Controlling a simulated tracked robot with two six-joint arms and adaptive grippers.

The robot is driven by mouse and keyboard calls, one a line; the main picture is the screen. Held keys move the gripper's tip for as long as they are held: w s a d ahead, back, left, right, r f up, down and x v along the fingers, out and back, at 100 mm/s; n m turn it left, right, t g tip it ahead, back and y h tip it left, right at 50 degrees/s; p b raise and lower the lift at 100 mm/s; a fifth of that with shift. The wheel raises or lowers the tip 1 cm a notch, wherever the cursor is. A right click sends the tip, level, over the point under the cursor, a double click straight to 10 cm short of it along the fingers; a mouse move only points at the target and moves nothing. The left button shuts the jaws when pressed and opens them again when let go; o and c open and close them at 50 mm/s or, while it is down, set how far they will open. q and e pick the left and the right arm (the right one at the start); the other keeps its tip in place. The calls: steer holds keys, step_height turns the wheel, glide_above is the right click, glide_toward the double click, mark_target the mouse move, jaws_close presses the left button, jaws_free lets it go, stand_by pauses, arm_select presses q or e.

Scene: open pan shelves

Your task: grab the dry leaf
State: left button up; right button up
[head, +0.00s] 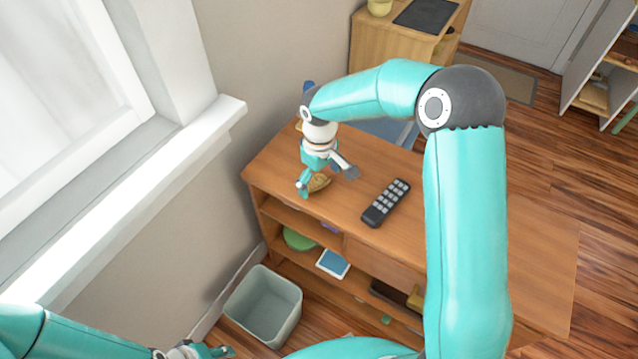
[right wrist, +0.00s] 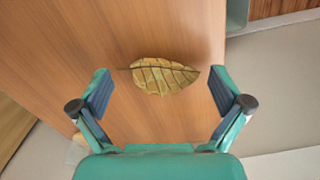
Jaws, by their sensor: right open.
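The dry leaf (right wrist: 160,76) is brownish yellow with dark veins and lies on the wooden tabletop. In the head view the leaf (head: 319,183) shows just below my right gripper (head: 326,184), partly hidden by it. In the right wrist view my right gripper (right wrist: 158,90) is open, with one finger on each side of the leaf; neither finger appears to touch it. My left gripper (head: 205,352) is at the bottom edge of the head view, cut off, far from the leaf; its opening cannot be made out.
A black remote (head: 386,203) lies on the wooden desk (head: 500,240) right of the leaf. A grey bin (head: 263,305) stands on the floor below. The open shelves under the top hold a green item (head: 298,240) and a tablet-like thing (head: 333,263). A window sill (head: 150,200) is at left.

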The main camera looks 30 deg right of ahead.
steer(key=c, duration=0.9)
steer(key=shift+r, duration=0.1)
